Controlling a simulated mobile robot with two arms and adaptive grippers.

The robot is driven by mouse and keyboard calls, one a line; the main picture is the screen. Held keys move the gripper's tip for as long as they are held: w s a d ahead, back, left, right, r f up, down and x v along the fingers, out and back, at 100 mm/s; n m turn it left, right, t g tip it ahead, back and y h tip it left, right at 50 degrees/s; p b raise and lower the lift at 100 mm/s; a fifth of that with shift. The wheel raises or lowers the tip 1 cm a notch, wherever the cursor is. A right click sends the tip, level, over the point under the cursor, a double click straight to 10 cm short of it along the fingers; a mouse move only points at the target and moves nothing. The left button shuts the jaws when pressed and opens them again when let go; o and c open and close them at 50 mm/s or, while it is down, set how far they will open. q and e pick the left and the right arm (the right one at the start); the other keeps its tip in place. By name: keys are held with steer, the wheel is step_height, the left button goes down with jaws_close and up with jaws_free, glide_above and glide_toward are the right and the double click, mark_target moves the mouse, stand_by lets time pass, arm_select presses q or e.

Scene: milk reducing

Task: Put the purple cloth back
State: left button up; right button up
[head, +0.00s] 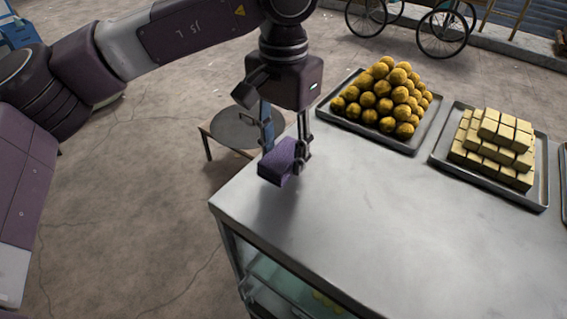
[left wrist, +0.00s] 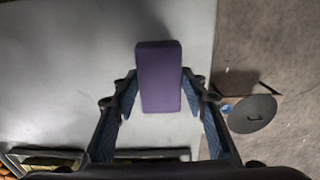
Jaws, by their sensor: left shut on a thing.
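The purple cloth (head: 279,163) is a folded block held between the fingers of my left gripper (head: 284,146). It is near the left end of the metal counter (head: 400,215), and appears to be a little above its top. In the left wrist view the purple cloth (left wrist: 159,78) stands out lengthwise between the two blue-padded fingertips of the left gripper (left wrist: 158,92). The grey counter top (left wrist: 60,70) lies behind it. My right gripper does not show in either view.
A tray of stacked yellow balls (head: 384,97) and a tray of pale yellow blocks (head: 493,145) stand on the counter's far side. A low table with a round grey lid (head: 234,130) is beyond the left end. The counter's front is clear.

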mark_target(283, 154)
arm_select(q)
step_height(283, 154, down, 4)
steer(key=shift+r+p, duration=0.25)
steer(key=shift+p, duration=0.25)
steer(key=shift+f, duration=0.3)
steer(key=shift+f, duration=0.1)
steer(key=shift+f+b, duration=0.15)
steer(key=shift+b, duration=0.15)
steer(key=o, duration=1.1)
